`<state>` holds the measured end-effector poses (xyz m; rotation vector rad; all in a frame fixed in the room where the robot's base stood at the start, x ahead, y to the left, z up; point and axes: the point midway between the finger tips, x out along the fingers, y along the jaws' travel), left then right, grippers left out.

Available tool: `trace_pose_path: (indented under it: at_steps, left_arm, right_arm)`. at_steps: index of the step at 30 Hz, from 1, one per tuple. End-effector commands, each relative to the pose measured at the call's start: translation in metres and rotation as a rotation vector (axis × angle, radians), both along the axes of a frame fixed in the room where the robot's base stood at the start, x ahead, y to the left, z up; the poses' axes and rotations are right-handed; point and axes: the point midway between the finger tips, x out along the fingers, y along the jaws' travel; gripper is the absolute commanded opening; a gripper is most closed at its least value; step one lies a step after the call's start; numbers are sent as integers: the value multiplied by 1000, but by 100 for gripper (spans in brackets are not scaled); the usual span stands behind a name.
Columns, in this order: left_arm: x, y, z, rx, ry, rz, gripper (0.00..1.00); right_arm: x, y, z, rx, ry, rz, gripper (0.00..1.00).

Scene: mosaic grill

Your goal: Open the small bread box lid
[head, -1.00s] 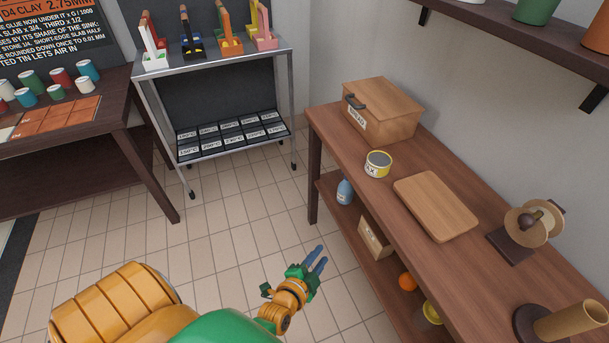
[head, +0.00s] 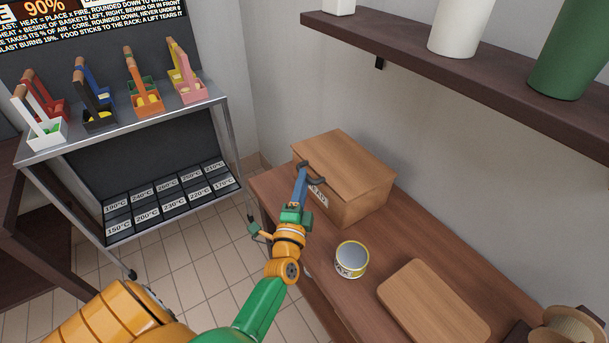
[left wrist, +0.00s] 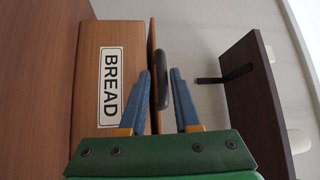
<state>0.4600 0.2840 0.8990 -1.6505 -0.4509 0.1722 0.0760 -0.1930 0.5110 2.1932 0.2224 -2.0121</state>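The wooden bread box (head: 352,206) stands at the far end of the brown bench, with a BREAD label (left wrist: 109,78) on its front. Its lid (head: 350,160) is down. A dark curved handle (left wrist: 163,80) sits on the lid's front edge. My left gripper (head: 302,178) is at the box front, by the handle, and partly hides the label in the head view. In the left wrist view its blue fingers (left wrist: 160,88) are apart, with the handle between or just beyond their tips; contact is not clear. My right gripper is not in view.
A round yellow-and-white tin (head: 351,260) and a wooden board (head: 433,303) lie on the bench (head: 387,251) nearer me. A wall shelf (head: 470,68) with pots hangs above. A metal rack (head: 135,133) with several coloured baskets stands left.

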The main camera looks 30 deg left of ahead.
Motion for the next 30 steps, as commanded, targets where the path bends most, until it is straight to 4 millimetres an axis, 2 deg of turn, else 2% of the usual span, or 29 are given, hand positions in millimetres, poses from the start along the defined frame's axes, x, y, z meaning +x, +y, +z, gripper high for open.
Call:
trace_pose_path:
  at_steps: [3,10,11,14,15,30]
  left_arm:
    - [12,5,1,0,1,-1,31]
    - [14,6,2,-1,2,0,31]
    - [14,6,2,-1,2,0,28]
    - [14,6,2,-1,2,-1,1]
    - [14,6,2,-1,2,-1,0]
    - [14,6,2,-1,2,-1,0]
  right_arm:
    - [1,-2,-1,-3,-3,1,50]
    - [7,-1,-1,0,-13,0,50]
    - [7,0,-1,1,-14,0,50]
    - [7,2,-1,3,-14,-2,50]
    - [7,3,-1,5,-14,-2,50]
    - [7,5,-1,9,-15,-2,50]
